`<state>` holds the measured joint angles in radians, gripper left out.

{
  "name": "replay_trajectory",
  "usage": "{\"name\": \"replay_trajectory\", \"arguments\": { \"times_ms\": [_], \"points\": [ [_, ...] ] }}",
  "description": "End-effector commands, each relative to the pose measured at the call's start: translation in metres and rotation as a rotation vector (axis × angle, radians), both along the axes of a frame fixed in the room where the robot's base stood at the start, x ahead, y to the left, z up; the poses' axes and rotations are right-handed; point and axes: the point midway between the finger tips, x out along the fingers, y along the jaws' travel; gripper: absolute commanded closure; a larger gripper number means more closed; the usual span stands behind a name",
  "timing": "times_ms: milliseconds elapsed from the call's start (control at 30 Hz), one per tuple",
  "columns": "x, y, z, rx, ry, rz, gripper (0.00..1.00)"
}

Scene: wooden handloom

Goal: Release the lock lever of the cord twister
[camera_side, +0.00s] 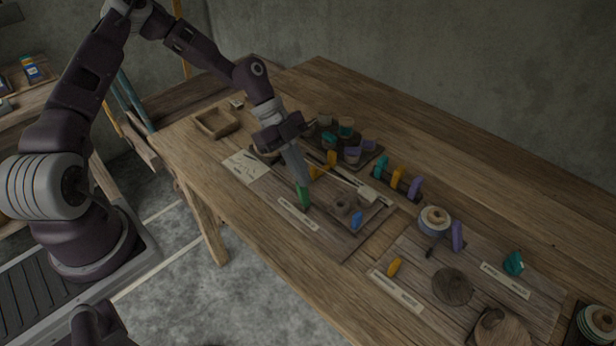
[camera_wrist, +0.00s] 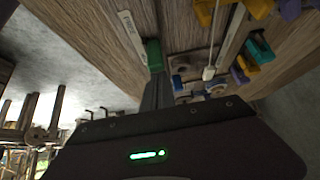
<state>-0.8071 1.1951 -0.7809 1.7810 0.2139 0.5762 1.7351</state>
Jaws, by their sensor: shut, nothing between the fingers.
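The cord twister seems to be the dark board (camera_side: 330,232) with a wooden block (camera_side: 342,204) on it, a blue knob (camera_side: 357,221) and a green lever (camera_side: 303,195). The green lever stands upright behind a white label strip (camera_side: 298,215). Which part is the lock lever I cannot read from the label. My gripper (camera_side: 302,180) is shut and empty, pointing down at the top of the green lever. In the wrist view the shut fingers (camera_wrist: 157,94) end close to the green lever (camera_wrist: 154,54); whether they touch it I cannot tell.
A yellow lever (camera_side: 325,166) stands just behind my gripper. A rack of spools (camera_side: 343,140) and several coloured pegs (camera_side: 397,177) stand farther back. A second board (camera_side: 425,270) lies to the right. A wooden tray (camera_side: 216,123) is at the left. The back right tabletop is clear.

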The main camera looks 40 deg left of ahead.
Motion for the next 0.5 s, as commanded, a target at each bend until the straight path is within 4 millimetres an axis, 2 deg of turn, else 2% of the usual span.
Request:
{"name": "replay_trajectory", "arguments": {
  "times_ms": [267, 500],
  "points": [
    [0.000, 0.000, 0.000, 0.000, 0.002, -0.001, 1.00],
    [0.000, 0.000, 0.010, 0.002, 0.000, 0.000, 1.00]
  ]
}}
